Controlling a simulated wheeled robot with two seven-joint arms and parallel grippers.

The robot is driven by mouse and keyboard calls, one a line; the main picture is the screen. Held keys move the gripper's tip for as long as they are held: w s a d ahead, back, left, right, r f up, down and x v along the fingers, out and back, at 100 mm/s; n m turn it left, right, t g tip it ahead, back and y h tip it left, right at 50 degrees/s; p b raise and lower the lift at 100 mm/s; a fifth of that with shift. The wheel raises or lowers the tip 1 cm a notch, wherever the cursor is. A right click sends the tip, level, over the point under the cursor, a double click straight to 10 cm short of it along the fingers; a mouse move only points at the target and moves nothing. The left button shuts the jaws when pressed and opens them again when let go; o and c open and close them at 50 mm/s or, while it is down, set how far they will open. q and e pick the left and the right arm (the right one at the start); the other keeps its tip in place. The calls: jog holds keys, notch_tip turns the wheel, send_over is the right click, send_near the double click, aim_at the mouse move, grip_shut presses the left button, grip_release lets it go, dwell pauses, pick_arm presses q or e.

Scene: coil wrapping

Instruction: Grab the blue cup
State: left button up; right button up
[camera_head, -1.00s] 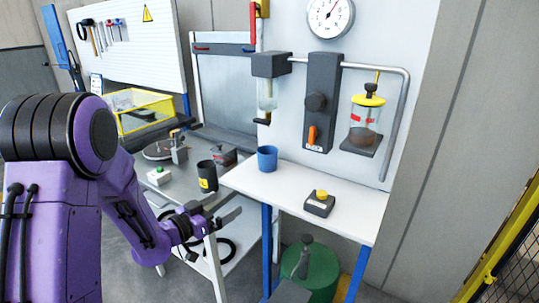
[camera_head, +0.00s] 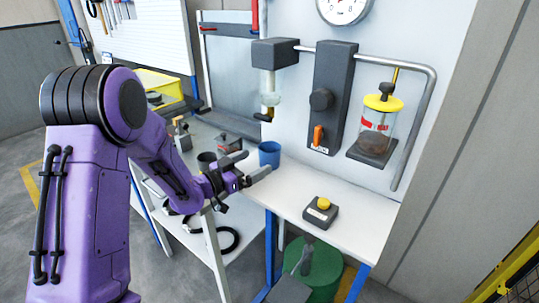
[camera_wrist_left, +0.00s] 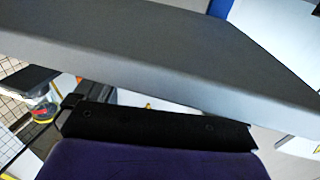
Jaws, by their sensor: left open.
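The blue cup (camera_head: 269,154) stands upright on the white bench at its left end, below the glass dispenser. My left gripper (camera_head: 256,164) is open and empty. In the head view its two grey fingers point right, toward the cup, and their tips are just left of and in front of it. Whether a finger touches the cup is not clear. In the left wrist view a broad grey finger (camera_wrist_left: 150,50) fills much of the picture, and I cannot make out the cup there. My right gripper is not in view.
A black cup (camera_head: 206,162) stands on the grey table, left of my gripper. A yellow-topped button box (camera_head: 320,210) sits on the white bench (camera_head: 355,220), right of the blue cup.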

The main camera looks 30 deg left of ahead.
aim_at(261, 158)
pick_arm(q)
jog(key=p+x, duration=0.1)
jog(key=x, duration=0.3)
jog(key=shift+w+r+p, duration=0.1)
jog(key=shift+w+p, duration=0.15)
jog(key=shift+p, duration=0.05)
jog(key=shift+w, duration=0.15)
jog(key=shift+c, duration=0.3)
jog(key=c, duration=1.2)
